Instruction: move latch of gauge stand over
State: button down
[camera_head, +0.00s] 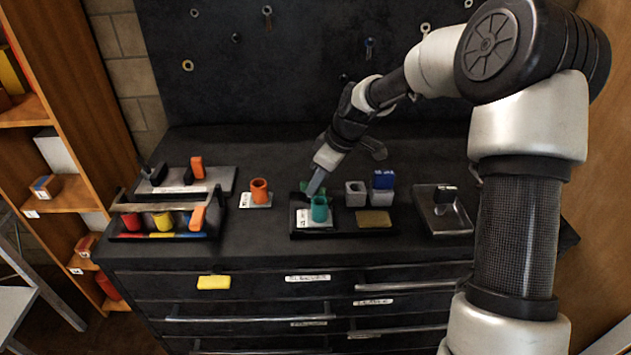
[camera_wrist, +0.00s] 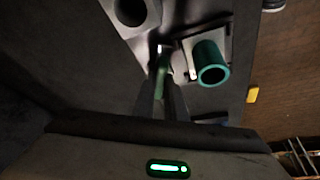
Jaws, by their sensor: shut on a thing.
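My gripper (camera_head: 314,188) reaches down over the dark stand (camera_head: 342,233) in the middle of the bench. Its jaws are shut on a small green piece (camera_head: 303,187) behind the teal cylinder. In the wrist view this green piece (camera_wrist: 162,75) sits between the fingertips; it may be the latch, but its shape is mostly hidden. The hollow teal cylinder (camera_head: 320,209) stands upright on a pale plate (camera_head: 303,217) on the stand. It also shows close beside the fingers in the wrist view (camera_wrist: 210,65). No label confirms which stand is the gauge stand.
A grey block with a hole (camera_head: 355,193), a blue piece (camera_head: 383,180) and a brass plate (camera_head: 373,219) are right of the gripper. An orange cylinder (camera_head: 259,191) stands left. Bare bench lies behind.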

jog(key=n+g+p, duration=0.1)
jog(key=n, duration=0.1)
jog(key=n+g+p, duration=0.1)
jog(key=n, duration=0.2)
jog(key=shift+w+d+n, duration=0.1)
jog(key=shift+w+n, duration=0.1)
jog(key=shift+n, duration=0.1)
dwell(0.4)
jog(key=c, duration=1.8)
grip_release()
jog(key=p+v, duration=0.1)
jog(key=v, duration=1.6)
jog(key=shift+w+d, duration=0.2)
jog(key=shift+d, duration=0.25)
